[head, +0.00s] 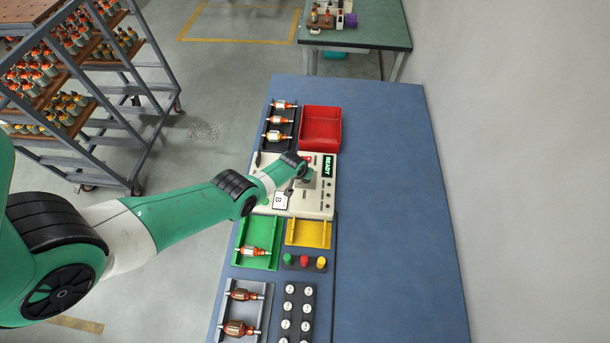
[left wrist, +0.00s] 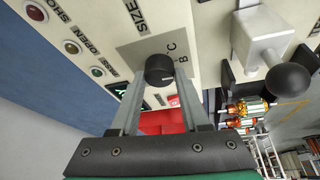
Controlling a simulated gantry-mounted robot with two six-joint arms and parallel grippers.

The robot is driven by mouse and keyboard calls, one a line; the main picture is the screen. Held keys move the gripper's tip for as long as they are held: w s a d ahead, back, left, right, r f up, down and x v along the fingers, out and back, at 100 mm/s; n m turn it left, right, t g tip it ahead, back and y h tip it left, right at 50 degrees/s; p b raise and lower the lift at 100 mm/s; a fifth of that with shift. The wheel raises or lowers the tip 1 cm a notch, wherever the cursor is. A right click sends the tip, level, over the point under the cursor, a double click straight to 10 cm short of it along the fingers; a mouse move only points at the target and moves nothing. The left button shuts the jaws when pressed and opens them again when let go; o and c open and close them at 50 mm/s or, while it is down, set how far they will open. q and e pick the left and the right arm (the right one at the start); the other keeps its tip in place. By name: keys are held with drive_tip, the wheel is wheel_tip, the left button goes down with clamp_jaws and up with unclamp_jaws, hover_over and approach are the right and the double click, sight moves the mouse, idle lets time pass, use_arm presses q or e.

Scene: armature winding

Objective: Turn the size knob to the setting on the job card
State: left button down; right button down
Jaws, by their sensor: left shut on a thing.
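The size knob (left wrist: 159,69) is a dark round knob on the cream panel, under the label SIZE in the left wrist view. My left gripper (left wrist: 160,78) is shut on it, one finger on each side. The letters B and C show beside the knob; a light pointer mark is partly visible, but its exact setting is hard to read. In the head view my left gripper (head: 304,172) is over the machine (head: 262,180), and the knob is hidden there. A white job card (head: 281,200) with the letter B stands at the machine's front. My right gripper is not in view.
A green READY display (head: 327,166) is on the machine. A lever with a black ball (left wrist: 288,80) stands close beside the gripper. A red bin (head: 320,128), green tray (head: 258,243) and yellow tray (head: 309,233) surround the machine. The blue table's (head: 395,200) right side is clear.

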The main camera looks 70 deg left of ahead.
use_arm(q)
drive_tip(key=shift+n, duration=0.3)
drive_tip(key=shift+c, duration=1.9)
unclamp_jaws()
drive_tip(key=p+v, duration=1)
drive_tip(key=v, duration=0.1)
drive_tip(key=shift+d+r, duration=0.2)
drive_tip(key=shift+r, duration=0.1)
